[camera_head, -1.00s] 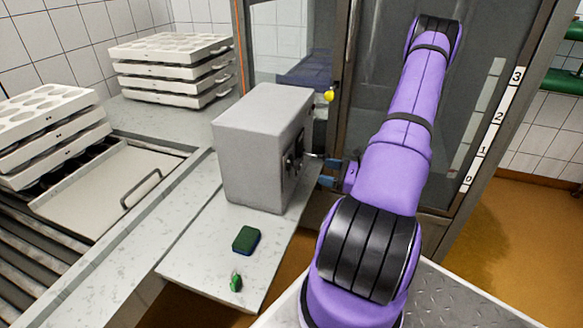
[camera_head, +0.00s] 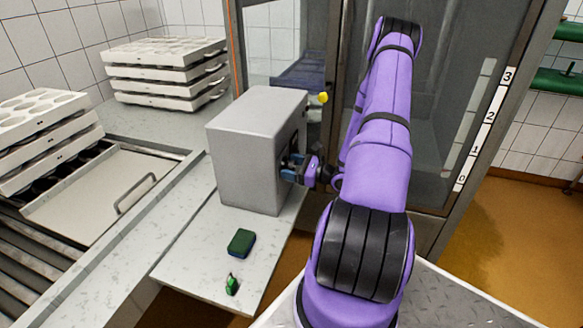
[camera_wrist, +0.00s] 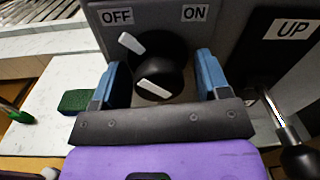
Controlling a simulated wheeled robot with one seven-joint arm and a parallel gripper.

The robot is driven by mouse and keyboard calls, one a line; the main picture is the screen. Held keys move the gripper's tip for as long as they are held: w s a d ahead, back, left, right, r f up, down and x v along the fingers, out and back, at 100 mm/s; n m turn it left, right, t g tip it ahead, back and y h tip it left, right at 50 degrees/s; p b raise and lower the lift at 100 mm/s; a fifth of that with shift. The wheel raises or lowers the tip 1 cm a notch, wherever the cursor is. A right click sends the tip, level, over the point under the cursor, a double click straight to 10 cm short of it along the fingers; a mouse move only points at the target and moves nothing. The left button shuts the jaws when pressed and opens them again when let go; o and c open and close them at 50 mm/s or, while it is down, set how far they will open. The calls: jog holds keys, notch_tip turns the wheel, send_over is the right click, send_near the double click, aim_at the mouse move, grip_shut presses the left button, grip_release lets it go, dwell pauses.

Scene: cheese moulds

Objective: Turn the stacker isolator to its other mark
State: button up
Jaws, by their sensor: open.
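The stacker isolator is a black rotary knob (camera_wrist: 178,83) on the face of a grey box (camera_head: 250,150). In the wrist view an OFF label (camera_wrist: 117,17) is above it to the left and an ON label (camera_wrist: 195,13) above it to the right. A white pointer mark (camera_wrist: 131,43) on the knob leans toward OFF, and a second white bar shows lower on its front. My gripper (camera_wrist: 160,82) is open, its blue fingers on either side of the knob. Contact cannot be told. In the head view my gripper (camera_head: 288,165) is at the box's right face, hiding the knob.
A lever (camera_wrist: 280,115) with a black ball end stands right of the knob, near an UP label (camera_wrist: 292,28). A green sponge (camera_head: 241,243) and a small green item (camera_head: 231,285) lie on the counter (camera_head: 190,265). White mould stacks (camera_head: 165,75) stand at the left.

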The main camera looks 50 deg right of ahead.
jog(key=c, duration=0.7)
jog(key=shift+r, duration=0.1)
jog(key=shift+m, duration=0.4)
jog(key=m, duration=1.2)
jog(key=shift+m+g, duration=0.3)
jog(key=shift+m, duration=0.1)
jog(key=shift+s+m, duration=0.15)
jog(key=shift+m, duration=1.75)
jog(key=shift+o, duration=0.3)
